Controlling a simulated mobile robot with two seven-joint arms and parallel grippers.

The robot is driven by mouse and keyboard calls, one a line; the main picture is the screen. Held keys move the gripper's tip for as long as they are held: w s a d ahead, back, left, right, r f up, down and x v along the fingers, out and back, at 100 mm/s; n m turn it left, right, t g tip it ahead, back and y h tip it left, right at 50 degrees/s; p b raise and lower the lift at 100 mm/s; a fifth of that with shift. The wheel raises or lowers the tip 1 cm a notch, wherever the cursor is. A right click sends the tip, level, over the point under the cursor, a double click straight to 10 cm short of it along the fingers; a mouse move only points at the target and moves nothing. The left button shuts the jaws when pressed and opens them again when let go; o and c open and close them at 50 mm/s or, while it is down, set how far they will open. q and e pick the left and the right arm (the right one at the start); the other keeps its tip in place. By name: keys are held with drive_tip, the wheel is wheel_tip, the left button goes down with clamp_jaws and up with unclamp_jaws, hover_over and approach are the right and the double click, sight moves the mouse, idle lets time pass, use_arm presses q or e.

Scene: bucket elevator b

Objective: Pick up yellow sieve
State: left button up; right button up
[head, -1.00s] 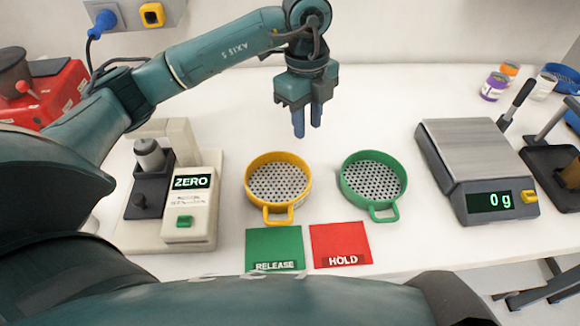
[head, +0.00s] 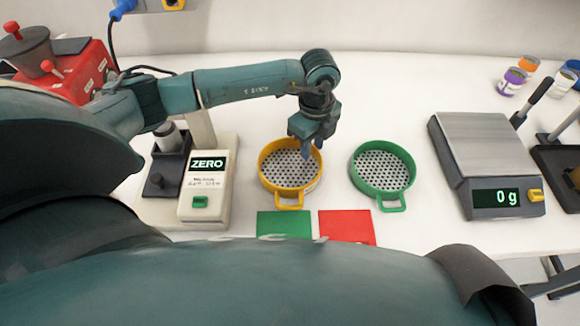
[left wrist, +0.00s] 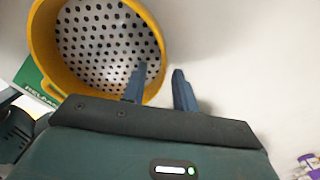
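The yellow sieve (head: 278,170) is a round yellow ring with a perforated metal floor. It sits on the white table left of centre, its handle toward me. My left gripper (head: 305,150) is over the sieve's far right rim in the head view. In the left wrist view the sieve (left wrist: 95,45) fills the upper left. The open fingers of my left gripper (left wrist: 158,80) show one over the sieve's inside and one outside, with the yellow rim between them in the picture. I cannot tell whether they touch it. My right gripper is not in view.
A green sieve (head: 384,170) stands right of the yellow one. A green mat (head: 284,224) and a red mat (head: 346,226) lie in front. A scale (head: 490,165) is at right, a beige ZERO device (head: 208,190) at left. The table behind the sieves is clear.

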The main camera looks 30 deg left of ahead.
use_arm(q)
drive_tip(key=shift+f, duration=0.35)
drive_tip(key=shift+c, duration=0.3)
clamp_jaws()
